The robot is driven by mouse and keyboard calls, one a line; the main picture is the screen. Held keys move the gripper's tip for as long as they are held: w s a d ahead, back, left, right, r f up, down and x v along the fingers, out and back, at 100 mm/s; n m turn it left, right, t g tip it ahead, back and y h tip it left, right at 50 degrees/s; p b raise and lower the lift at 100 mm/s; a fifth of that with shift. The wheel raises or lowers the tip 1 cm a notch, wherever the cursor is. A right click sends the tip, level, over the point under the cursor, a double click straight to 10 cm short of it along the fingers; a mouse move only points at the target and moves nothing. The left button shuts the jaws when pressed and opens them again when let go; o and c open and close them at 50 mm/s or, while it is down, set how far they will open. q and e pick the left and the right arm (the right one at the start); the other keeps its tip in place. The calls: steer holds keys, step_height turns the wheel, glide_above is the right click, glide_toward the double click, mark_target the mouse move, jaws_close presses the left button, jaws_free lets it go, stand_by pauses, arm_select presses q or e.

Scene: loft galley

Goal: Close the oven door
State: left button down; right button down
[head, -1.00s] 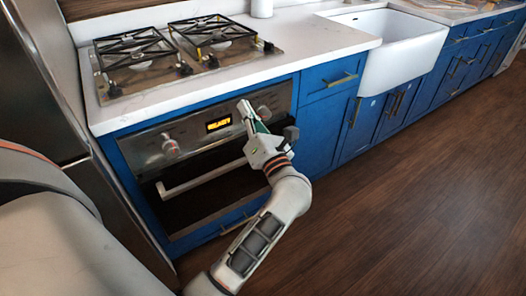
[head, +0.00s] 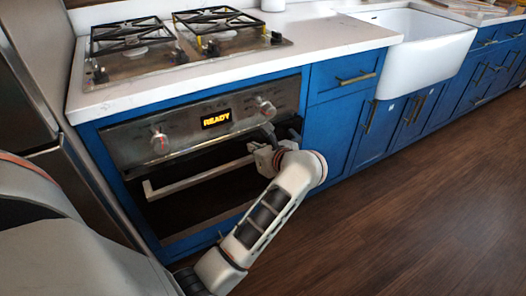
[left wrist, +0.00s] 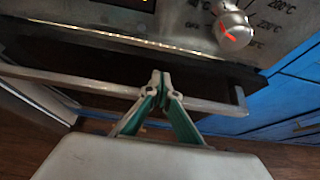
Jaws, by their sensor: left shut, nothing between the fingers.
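The oven, with its steel control panel (head: 185,128), is set in the blue cabinets. Its door handle (head: 200,180) is a pale bar below the panel, with dark space above and below it. The door looks dark, and how far it stands open is hard to tell. My left gripper (head: 264,138) is at the right end of the handle, just under the right knob. In the left wrist view, the shut, empty fingertips (left wrist: 161,76) overlap the handle bar (left wrist: 80,84); contact cannot be told. My right gripper is not in view.
A gas cooktop (head: 140,65) lies on the white counter (head: 330,38) above the oven. A steel fridge (head: 95,190) stands close on the left. Blue drawers and cupboards (head: 340,120) run right below a white sink (head: 430,45). The wood floor (head: 420,210) is clear.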

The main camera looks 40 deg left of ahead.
arm_select(q)
steer(key=x, duration=0.3)
steer(key=shift+r, duration=0.1)
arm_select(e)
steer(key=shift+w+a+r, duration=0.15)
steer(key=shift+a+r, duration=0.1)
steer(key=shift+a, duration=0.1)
